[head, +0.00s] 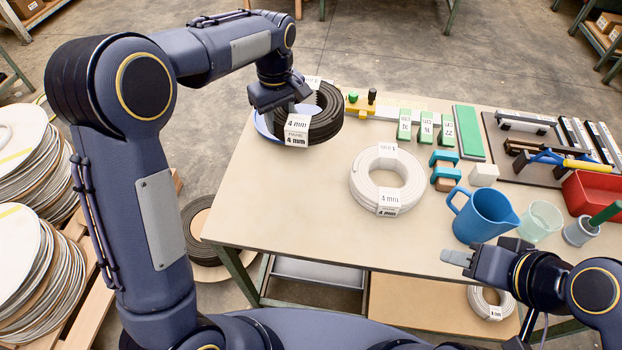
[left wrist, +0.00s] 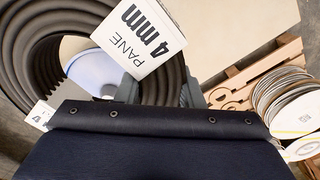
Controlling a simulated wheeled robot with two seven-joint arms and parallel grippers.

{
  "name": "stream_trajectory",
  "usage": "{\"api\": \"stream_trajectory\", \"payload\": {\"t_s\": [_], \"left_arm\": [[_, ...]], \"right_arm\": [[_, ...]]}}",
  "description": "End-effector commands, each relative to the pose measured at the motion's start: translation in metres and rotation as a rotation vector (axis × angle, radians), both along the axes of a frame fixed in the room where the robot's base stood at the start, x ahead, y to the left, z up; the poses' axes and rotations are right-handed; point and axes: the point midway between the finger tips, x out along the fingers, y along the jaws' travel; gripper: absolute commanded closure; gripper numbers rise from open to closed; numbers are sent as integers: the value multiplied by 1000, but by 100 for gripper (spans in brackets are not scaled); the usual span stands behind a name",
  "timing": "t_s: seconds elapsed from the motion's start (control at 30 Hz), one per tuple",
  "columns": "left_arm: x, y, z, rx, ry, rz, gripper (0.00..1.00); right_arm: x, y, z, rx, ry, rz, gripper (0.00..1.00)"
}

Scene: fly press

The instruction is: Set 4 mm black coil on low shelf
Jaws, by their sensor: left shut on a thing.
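The black coil (head: 327,120) with white 4 mm labels is at the table's far left corner, over a pale blue dish (head: 266,127). My left gripper (head: 284,104) is shut on the coil's near left side. In the left wrist view the black coil (left wrist: 40,58) and its 4 mm label fill the upper left, with the dish (left wrist: 92,72) showing through its centre. Whether the coil touches the dish is hidden. The low shelf (head: 420,305) is under the table. My right gripper (head: 458,257) is above the table's front right, empty; its finger gap is unclear.
A white 4 mm coil (head: 370,178) lies mid-table, with a blue jug (head: 484,216), a clear cup (head: 540,220) and a red bin (head: 590,195) to its right. A small white coil (head: 488,303) lies on the low shelf. The table's front left is clear.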

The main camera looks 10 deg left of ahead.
Motion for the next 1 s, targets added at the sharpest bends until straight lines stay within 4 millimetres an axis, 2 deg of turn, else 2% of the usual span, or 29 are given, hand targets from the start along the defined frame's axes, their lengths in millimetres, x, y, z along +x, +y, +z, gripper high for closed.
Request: {"api": "stream_trajectory", "payload": {"t_s": [0.17, 0.47, 0.5, 0.7, 1.0], "left_arm": [[-25, -2, -9, -3, -1, -2, 100], [-92, -7, -39, -1, -1, -3, 100], [-98, -8, -49, 0, 1, -3, 100], [-121, -9, -78, 0, 0, -1, 100], [-138, -11, -99, -1, -1, 0, 100]], "right_arm": [[0, 0, -2, 0, 0, 0, 64], [0, 0, -1, 0, 0, 0, 64], [0, 0, -3, 0, 0, 0, 64], [0, 0, -4, 0, 0, 0, 64], [0, 0, -6, 0, 0, 0, 64]]}}
